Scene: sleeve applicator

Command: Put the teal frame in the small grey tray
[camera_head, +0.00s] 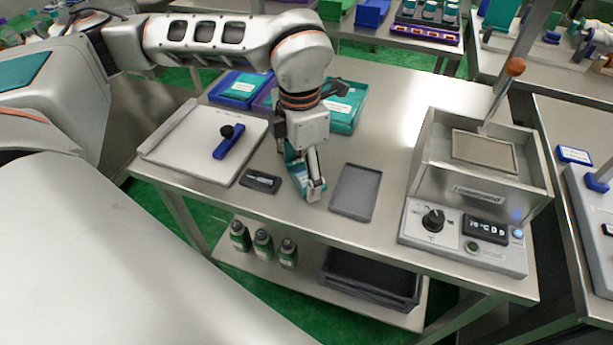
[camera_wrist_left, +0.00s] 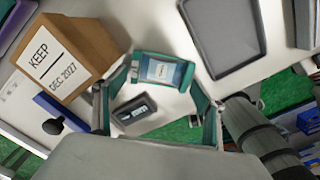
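The teal frame (camera_wrist_left: 163,70), with a pale blue panel inside it, sits between the fingertips of my left gripper (camera_wrist_left: 164,80) in the wrist view. The fingers reach its two sides and look shut on it. In the head view, the frame (camera_head: 297,171) is partly hidden by my left gripper (camera_head: 312,190), which points down just left of the small grey tray. That tray (camera_head: 356,192) is shallow and empty, and also shows at the top of the wrist view (camera_wrist_left: 222,38). I cannot tell the frame's exact height above the table. My right gripper is not in view.
A black device (camera_head: 261,181) and a white board with a blue-handled tool (camera_head: 226,142) lie left. A brown KEEP box (camera_wrist_left: 72,48) shows in the wrist view. A teal bin (camera_head: 345,107) stands behind. The sleeve applicator (camera_head: 470,205) stands right. Table between tray and applicator is clear.

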